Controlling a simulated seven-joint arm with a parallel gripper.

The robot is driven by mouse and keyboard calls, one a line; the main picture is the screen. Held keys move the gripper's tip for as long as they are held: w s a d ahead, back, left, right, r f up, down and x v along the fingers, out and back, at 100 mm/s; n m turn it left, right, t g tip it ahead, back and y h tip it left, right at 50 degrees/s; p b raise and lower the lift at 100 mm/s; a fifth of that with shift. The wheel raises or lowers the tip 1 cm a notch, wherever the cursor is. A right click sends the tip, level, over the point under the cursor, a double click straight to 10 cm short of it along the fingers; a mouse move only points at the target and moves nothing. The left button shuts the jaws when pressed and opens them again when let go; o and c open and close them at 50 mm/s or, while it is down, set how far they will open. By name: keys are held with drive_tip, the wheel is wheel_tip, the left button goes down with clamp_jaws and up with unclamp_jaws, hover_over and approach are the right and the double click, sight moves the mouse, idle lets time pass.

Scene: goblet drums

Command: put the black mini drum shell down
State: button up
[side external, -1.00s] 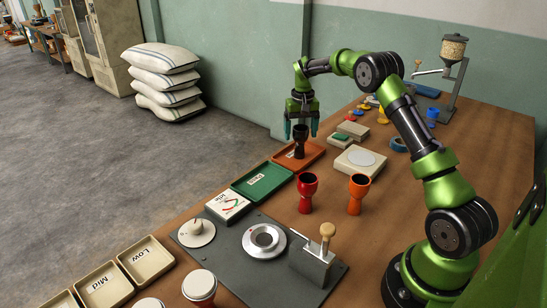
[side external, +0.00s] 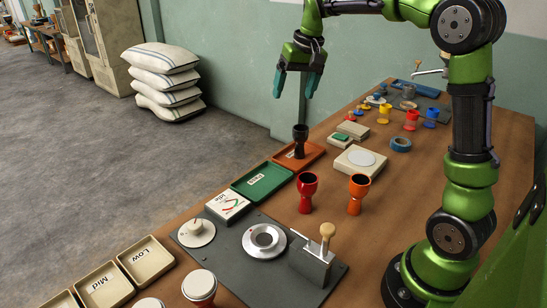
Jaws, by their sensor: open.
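The black mini drum shell (side external: 300,139) stands upright in the orange tray (side external: 316,151) beyond the green tray. My gripper (side external: 296,91) is open and empty. It hangs in the air above the black shell, clear of it, with its teal fingers pointing down.
A green tray (side external: 244,190) lies nearer, beside the orange one. A red shell (side external: 307,192) and an orange shell (side external: 358,194) stand on the table. A white scale (side external: 360,161) is right of the orange tray. Small coloured shells stand farther back. A lever fixture (side external: 313,262) is in front.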

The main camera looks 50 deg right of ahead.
drive_tip(key=s+a+f+n+t+y, duration=0.1)
drive_tip(key=s+a+t, duration=0.1)
drive_tip(key=s+a, duration=0.5)
drive_tip(key=s+a+f+n+t, duration=0.1)
drive_tip(key=s+a+f+t, duration=0.1)
drive_tip(key=s+a, duration=0.6)
drive_tip(key=s, duration=0.5)
drive_tip(key=shift+y, duration=0.4)
